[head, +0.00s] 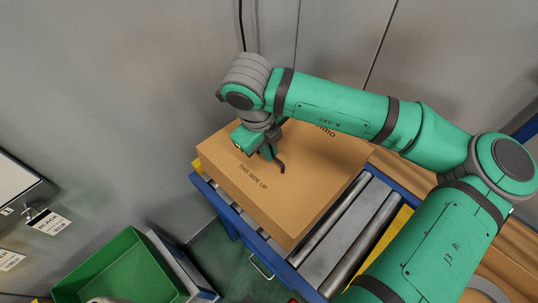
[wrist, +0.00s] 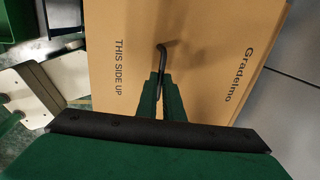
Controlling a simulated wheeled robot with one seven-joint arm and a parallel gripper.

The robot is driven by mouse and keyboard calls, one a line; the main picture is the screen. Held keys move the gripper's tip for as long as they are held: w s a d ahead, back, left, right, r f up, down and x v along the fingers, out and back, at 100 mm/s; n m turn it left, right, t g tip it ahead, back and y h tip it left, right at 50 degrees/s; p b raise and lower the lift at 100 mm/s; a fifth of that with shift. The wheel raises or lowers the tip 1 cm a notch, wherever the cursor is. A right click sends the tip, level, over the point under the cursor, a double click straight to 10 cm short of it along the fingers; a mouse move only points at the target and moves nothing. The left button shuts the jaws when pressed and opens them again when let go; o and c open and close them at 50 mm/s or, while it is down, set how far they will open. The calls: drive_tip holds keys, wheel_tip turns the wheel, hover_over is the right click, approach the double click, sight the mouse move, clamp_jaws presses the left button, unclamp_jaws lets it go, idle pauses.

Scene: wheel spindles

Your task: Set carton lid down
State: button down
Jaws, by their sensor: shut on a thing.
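The brown carton lid (head: 320,180) lies over the blue-framed roller conveyor in the head view, with "THIS SIDE UP" printed on it. It also fills much of the wrist view (wrist: 200,60), where "Gradelmo" shows too. I cannot tell whether it rests on a carton body. My gripper (head: 268,148) is over the lid's far left part. In the wrist view my gripper's green fingers (wrist: 160,88) are shut on a dark hooked rod (wrist: 162,56). The rod's curved end (head: 281,167) is over or against the cardboard; contact is unclear.
Bare rollers of the conveyor (head: 337,220) show to the right of the cardboard. A green bin (head: 125,265) stands at the lower left. A grey wall (head: 120,80) rises close behind. Brown boards (head: 490,240) lie at the lower right.

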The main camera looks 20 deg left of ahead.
drive_tip(key=x, duration=0.3)
drive_tip(key=shift+s+a+f, duration=0.1)
drive_tip(key=shift+s+f, duration=0.1)
drive_tip(key=c, duration=1.9)
unclamp_jaws()
drive_tip(key=shift+r, duration=0.1)
drive_tip(key=v, duration=1.2)
drive_tip(key=shift+w, duration=0.15)
